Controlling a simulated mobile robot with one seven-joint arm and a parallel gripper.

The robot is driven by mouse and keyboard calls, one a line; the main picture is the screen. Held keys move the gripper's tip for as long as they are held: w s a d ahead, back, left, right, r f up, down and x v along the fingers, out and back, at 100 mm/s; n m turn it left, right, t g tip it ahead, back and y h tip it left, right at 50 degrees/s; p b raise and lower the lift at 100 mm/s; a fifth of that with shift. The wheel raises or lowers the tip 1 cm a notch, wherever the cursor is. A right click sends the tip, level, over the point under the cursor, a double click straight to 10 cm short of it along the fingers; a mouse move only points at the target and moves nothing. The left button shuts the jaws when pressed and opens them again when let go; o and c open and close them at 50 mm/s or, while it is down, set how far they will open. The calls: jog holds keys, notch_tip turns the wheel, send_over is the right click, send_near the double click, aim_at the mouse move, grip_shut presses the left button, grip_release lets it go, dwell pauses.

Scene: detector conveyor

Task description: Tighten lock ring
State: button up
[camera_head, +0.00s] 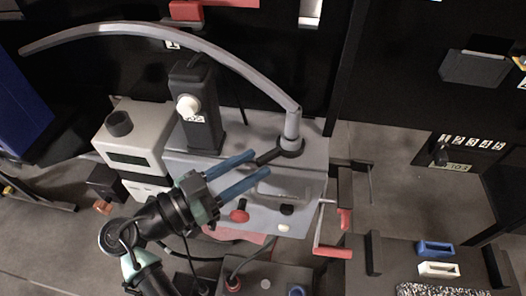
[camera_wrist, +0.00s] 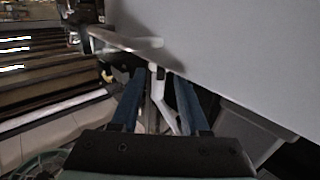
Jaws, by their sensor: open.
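The dark lock ring (camera_head: 291,149) sits around the foot of the grey curved tube (camera_head: 292,125), on top of the grey machine (camera_head: 240,160). A short dark lever (camera_head: 268,156) sticks out from the ring to the left. My gripper (camera_head: 263,162) is open, with two blue fingers pointing right at the lever. The upper fingertip appears close to the lever's end; I cannot tell whether they touch. In the wrist view my gripper (camera_wrist: 158,82) shows its blue fingers apart, with a pale bent part visible between them, too blurred to name. The ring is not clear there.
A black upright unit with a white knob (camera_head: 188,105) stands behind the fingers. A white box with a screen (camera_head: 130,145) is at left. Blue and white blocks (camera_head: 438,269) lie lower right.

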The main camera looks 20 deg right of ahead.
aim_at(257, 163)
jog(key=shift+w+d, duration=0.2)
jog(key=shift+d, duration=0.65)
jog(key=shift+w+d, duration=0.15)
jog(key=shift+d, duration=0.7)
grip_shut()
